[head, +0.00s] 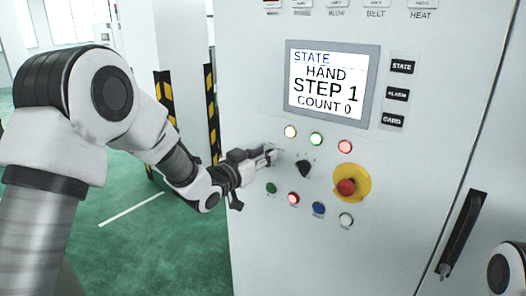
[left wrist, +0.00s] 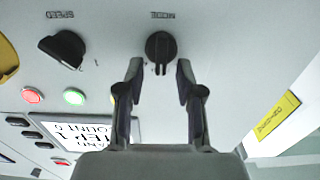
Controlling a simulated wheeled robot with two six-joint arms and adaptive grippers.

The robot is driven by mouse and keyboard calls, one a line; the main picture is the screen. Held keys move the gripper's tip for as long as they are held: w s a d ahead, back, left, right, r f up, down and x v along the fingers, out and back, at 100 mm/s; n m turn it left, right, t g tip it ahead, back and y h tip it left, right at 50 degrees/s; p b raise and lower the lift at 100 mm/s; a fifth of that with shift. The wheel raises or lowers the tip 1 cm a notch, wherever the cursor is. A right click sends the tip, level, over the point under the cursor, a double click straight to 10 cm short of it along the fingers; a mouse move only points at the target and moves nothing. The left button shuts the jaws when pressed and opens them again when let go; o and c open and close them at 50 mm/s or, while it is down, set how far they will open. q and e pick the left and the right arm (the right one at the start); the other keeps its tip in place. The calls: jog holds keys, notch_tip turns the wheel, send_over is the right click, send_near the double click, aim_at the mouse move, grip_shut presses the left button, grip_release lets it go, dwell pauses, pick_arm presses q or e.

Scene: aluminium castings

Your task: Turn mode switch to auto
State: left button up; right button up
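The mode switch (left wrist: 161,46) is a round black knob under the word MODE, seen upside down in the left wrist view. In the head view it is hidden by my left gripper (head: 270,155). In the left wrist view my left gripper (left wrist: 160,68) is open. Its fingertips lie to either side of the knob's lower part, with a narrow gap on each side. I cannot tell how deep they reach. The screen (head: 330,83) reads STATE, HAND, STEP 1, COUNT 0. My right gripper is out of view.
The black SPEED knob (head: 303,168) is right of my left gripper, then a red emergency button (head: 346,187) on yellow. Lamps sit above, and coloured buttons (head: 293,198) below. A black door handle (head: 461,235) is at the right. Striped posts (head: 211,110) stand left.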

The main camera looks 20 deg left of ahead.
pick_arm(q)
jog(key=shift+f, duration=0.1)
grip_shut()
jog(key=shift+s+d+f+m+b, duration=0.1)
jog(key=shift+d+m+b, duration=0.05)
jog(key=shift+m+b, duration=1.5)
jog(key=shift+d+f+m+b, duration=0.1)
jog(key=shift+d+m+b, duration=0.1)
jog(key=shift+m+b, duration=1.45)
jog(key=shift+s+d+f+m+b, duration=0.15)
jog(key=shift+m+b, duration=1.05)
jog(key=shift+b, duration=0.8)
jog(key=shift+w+r, duration=0.1)
